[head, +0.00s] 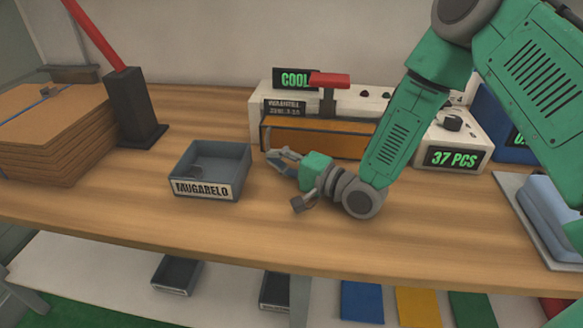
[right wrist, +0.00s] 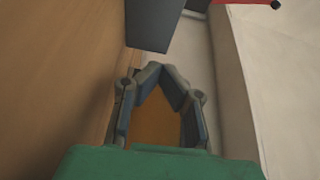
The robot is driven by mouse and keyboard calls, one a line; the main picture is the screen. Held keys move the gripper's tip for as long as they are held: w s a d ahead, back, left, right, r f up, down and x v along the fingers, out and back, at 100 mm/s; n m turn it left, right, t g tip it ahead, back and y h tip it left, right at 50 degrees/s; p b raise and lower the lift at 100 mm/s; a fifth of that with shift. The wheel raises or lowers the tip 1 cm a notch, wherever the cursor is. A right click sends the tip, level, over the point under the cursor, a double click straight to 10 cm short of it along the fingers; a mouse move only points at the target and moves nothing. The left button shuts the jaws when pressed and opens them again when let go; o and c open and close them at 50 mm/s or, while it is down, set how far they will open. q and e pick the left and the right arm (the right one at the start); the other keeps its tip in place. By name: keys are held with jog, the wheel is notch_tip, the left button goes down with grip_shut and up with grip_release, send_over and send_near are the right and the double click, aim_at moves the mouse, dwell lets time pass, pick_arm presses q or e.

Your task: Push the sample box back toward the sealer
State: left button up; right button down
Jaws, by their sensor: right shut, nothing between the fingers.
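The sample box (head: 229,184) is a grey open-topped tray with a white lettered label on its front. It stands upright on the bench, left of the sealer. The sealer (head: 375,103) is a white machine with a green "COOL" display, a red handle and an orange-brown front panel (head: 315,140). My right gripper (head: 271,156) is shut and empty. It points left, just in front of the sealer's panel, with its tips a little right of the box and apart from it. Its closed fingers also show in the right wrist view (right wrist: 158,70). My left gripper is out of view.
Stacked brown boards (head: 52,135) and a dark post (head: 133,105) with a red lever stand at the left. A "37 PCS" counter (head: 452,140) and a pale blue block (head: 556,215) are at the right. The front middle of the bench (head: 300,240) is clear.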

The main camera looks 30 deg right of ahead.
aim_at(247, 156)
jog(key=shift+w+a+f, duration=0.1)
jog(key=shift+w+a, duration=0.35)
jog(key=shift+a, duration=0.4)
jog(key=shift+w+a, duration=0.1)
jog(key=shift+a, duration=1.35)
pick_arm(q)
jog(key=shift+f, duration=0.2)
pick_arm(e)
jog(key=shift+w+d, duration=0.1)
